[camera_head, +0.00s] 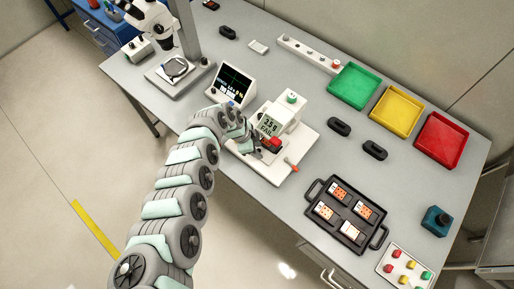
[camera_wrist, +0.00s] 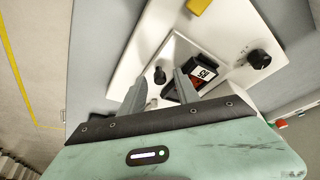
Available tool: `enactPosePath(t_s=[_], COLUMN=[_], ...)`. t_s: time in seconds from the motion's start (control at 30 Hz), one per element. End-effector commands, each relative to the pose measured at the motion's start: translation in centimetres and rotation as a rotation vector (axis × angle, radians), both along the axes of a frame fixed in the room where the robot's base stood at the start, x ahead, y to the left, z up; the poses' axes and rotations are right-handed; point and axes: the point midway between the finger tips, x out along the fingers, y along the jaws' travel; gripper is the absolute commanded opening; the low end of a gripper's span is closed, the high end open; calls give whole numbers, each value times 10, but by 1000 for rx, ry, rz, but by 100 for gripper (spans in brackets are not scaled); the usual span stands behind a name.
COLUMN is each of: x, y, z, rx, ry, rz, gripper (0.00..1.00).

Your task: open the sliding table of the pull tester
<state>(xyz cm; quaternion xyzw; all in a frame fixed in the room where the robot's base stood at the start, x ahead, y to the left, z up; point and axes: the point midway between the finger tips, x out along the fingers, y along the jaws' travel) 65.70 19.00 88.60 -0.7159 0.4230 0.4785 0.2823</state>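My gripper (camera_head: 250,143) is low over the left of the base plate. In the wrist view my gripper (camera_wrist: 159,88) has its two fingers apart, with a small black knob (camera_wrist: 160,75) showing between and beyond them. I cannot tell whether they touch it. A red-and-black part with a white numbered label (camera_wrist: 204,73) is beside the right finger. The sliding table's edges are partly hidden by my gripper.
A monitor (camera_head: 231,83) stands close left of the tester, and a microscope (camera_head: 150,22) is farther left. A black tray (camera_head: 313,224) with several orange-and-white pieces lies to the right front. Green (camera_head: 354,86), yellow (camera_head: 397,110) and red (camera_head: 441,139) bins line the back right.

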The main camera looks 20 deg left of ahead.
Motion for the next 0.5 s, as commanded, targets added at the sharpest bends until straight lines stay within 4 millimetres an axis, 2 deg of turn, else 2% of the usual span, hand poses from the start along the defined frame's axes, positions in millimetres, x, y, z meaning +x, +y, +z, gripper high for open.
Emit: enactPosePath(t_s=[0.1, 0.5], x=[0, 0], y=[0, 0], z=[0, 0], rx=[0, 0], ry=[0, 0], rz=[0, 1], gripper=[36, 4])
